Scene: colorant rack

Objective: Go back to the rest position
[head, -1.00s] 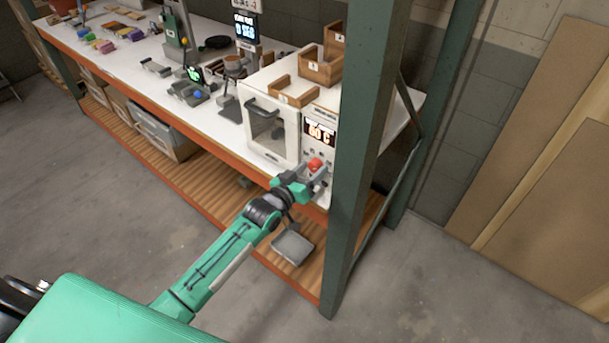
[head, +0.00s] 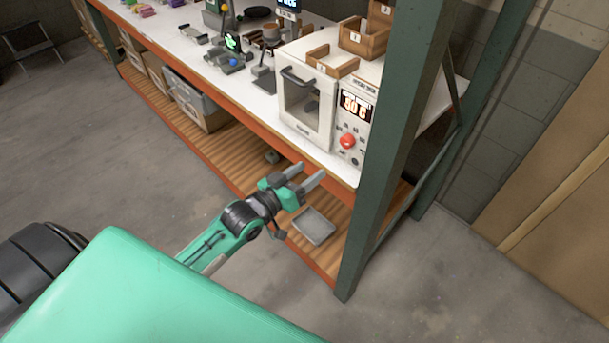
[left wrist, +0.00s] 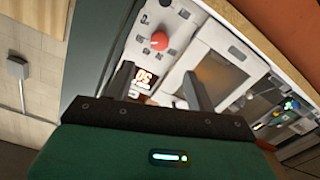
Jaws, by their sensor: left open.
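My left gripper (head: 313,173) is open and empty in the head view, in front of the bench edge, apart from the white oven (head: 306,128). The oven has a windowed door, a lit display (head: 353,105) and a red knob (head: 347,141). Its door looks shut. In the left wrist view the two fingers of my left gripper (left wrist: 158,76) stand apart, with the red knob (left wrist: 159,41) and the oven's front beyond them. My right gripper is not in view.
A green rack post (head: 395,150) stands right of the oven. The wooden lower shelf (head: 230,157) holds bins and a grey tray (head: 314,226) below my gripper. Small wooden boxes (head: 331,62) sit on the oven. The grey floor (head: 130,190) in front is clear.

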